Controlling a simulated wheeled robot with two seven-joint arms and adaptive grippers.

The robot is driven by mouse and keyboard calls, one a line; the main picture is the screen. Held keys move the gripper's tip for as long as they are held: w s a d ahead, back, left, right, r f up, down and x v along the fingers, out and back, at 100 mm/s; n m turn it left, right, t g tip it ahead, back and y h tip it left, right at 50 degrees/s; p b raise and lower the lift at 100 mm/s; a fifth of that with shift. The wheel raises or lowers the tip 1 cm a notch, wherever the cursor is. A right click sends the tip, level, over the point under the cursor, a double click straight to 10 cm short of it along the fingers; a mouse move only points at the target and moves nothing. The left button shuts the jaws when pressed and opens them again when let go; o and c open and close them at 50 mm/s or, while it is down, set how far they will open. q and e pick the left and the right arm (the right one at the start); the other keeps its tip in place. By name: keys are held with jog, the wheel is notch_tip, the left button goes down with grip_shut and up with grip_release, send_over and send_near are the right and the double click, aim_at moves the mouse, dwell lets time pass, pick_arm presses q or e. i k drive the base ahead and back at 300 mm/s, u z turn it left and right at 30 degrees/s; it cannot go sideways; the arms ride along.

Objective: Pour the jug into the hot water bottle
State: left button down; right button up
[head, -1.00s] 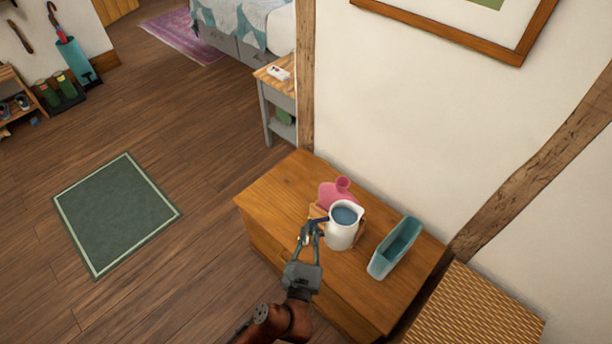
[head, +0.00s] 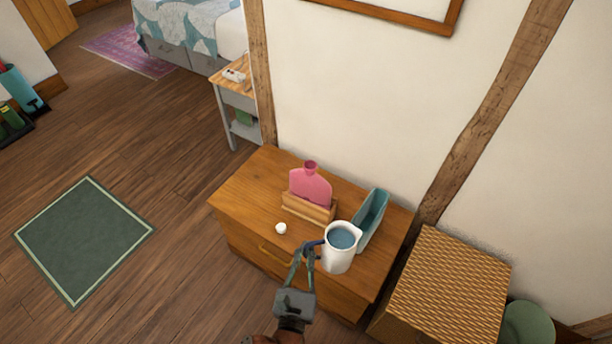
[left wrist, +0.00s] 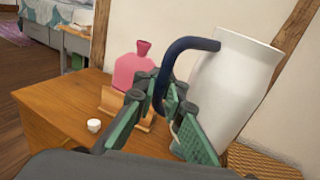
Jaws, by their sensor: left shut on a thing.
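A white jug (head: 338,256) with a dark blue handle and bluish water in it is near the front right of the wooden chest. My left gripper (head: 308,249) is shut on its handle. The jug looks close to upright in the head view; I cannot tell whether its base touches the chest. In the left wrist view the jug (left wrist: 232,88) is at the right, its handle between my left fingers (left wrist: 160,106). A pink hot water bottle (head: 310,186) stands upright in a wooden holder (head: 308,208), left of and behind the jug, its neck up. My right gripper is not in view.
A small white cap (head: 281,228) lies on the chest (head: 240,192) in front of the holder. A teal tray (head: 374,212) is right behind the jug. A woven box (head: 447,285) stands right of the chest. The chest's left part is clear.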

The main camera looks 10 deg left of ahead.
aim_at(306, 185)
jog(key=k, duration=0.25)
jog(key=u, duration=0.9)
jog(key=i, duration=0.9)
jog(key=z, duration=1.4)
